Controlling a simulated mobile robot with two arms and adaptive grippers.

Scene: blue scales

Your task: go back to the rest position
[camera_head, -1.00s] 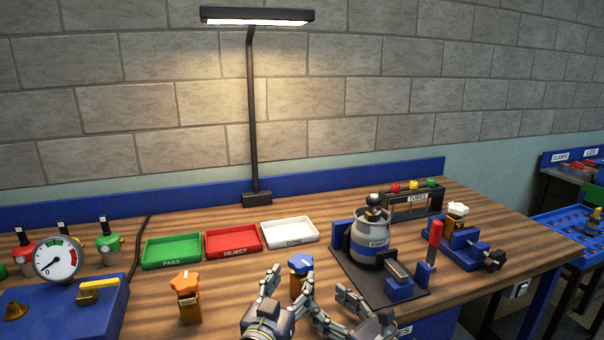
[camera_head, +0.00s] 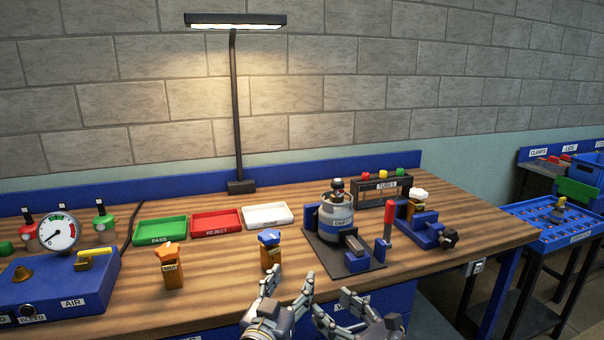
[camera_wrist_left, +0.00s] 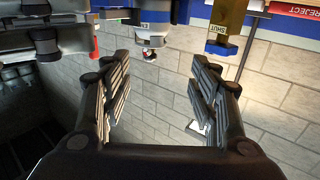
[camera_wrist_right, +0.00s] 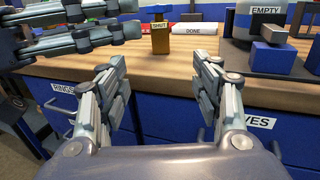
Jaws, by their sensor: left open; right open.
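My left gripper (camera_head: 287,294) is open and empty in the head view, in front of the bench's front edge; its spread fingers also show in the left wrist view (camera_wrist_left: 160,100). My right gripper (camera_head: 342,312) is open and empty a little lower and to the right, with its spread fingers in the right wrist view (camera_wrist_right: 165,95). The two grippers are close together. An orange valve with a blue knob (camera_head: 270,252) stands on the bench just beyond the left gripper. Neither gripper touches anything on the bench.
The wooden bench (camera_head: 215,282) holds an orange-knobbed valve (camera_head: 173,268), green (camera_head: 160,230), red (camera_head: 216,223) and white (camera_head: 267,215) trays, a grey canister (camera_head: 338,215) on a fixture, a blue clamp (camera_head: 420,232) and a gauge box (camera_head: 55,290). Blue drawers (camera_wrist_right: 175,115) lie below the edge.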

